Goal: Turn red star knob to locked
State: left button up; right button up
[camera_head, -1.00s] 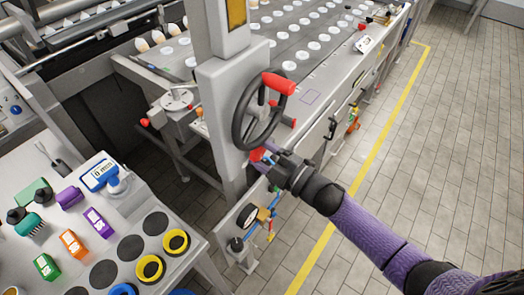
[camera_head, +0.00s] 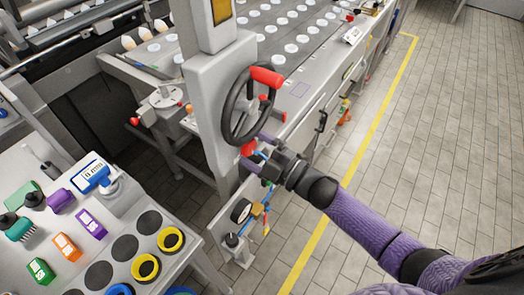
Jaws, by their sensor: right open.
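The red star knob (camera_head: 249,148) sits on the grey machine column, just below the black handwheel (camera_head: 229,116). It looks small, and its lock position cannot be read. My right gripper (camera_head: 257,152) comes in from the lower right. It is open, with its fingertips spread at the right side of the knob, one higher and one lower. Whether they touch the knob cannot be told. My left gripper is not in view.
The handwheel's red handle (camera_head: 267,77) stands out above my right gripper. A round gauge (camera_head: 241,210) and coloured fittings are below. A table (camera_head: 182,218) with stamps, blocks and rings stands at the left. The tiled floor at the right is clear.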

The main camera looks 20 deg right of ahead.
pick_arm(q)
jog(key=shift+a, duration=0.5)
pick_arm(e)
jog(key=v, duration=0.9)
jog(key=shift+s+d, duration=0.15)
jog(key=shift+s, duration=0.1)
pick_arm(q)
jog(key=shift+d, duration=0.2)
